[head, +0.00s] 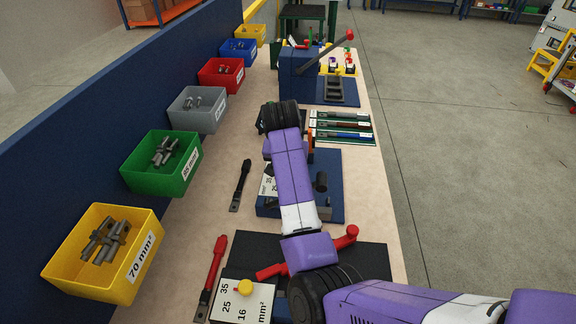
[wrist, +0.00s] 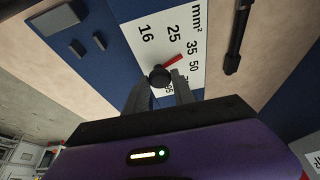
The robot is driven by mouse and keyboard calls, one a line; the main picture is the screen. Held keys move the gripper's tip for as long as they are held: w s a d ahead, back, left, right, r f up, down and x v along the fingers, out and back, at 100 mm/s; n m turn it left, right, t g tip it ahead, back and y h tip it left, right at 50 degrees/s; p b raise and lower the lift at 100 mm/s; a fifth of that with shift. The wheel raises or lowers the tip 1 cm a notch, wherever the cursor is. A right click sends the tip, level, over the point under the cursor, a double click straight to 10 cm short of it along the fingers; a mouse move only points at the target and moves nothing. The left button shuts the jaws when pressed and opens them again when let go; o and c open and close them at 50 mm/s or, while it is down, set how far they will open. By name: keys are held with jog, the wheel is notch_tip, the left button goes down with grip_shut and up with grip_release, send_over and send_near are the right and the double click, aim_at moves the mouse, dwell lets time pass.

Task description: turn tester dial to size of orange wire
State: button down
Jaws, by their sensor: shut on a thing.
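The tester dial's white scale plate (wrist: 170,38) shows in the wrist view on a blue base, with 16, 25, 35, 50 and larger sizes partly hidden. Its black knob (wrist: 159,77) carries a red pointer (wrist: 173,61) that points roughly at 35. My gripper (wrist: 160,92) is shut on the knob, one finger on each side. In the head view the blue tester base (head: 331,196) is partly hidden by my arm. Several dark wires lie on a green-edged rack (head: 343,127) with white labels; I cannot tell which is orange.
A second white size plate (head: 244,301) with a yellow knob lies in front, beside red-handled tools (head: 217,262). Bins (head: 104,252) line the left wall. A black-handled tool (head: 240,185) lies left of the tester. A blue lever machine (head: 300,75) stands farther back.

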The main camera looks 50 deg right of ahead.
jog(key=c, duration=1.1)
grip_release()
jog(key=shift+o, duration=0.2)
jog(key=b+v, duration=0.1)
jog(key=v, duration=0.7)
jog(key=shift+d+f, duration=0.1)
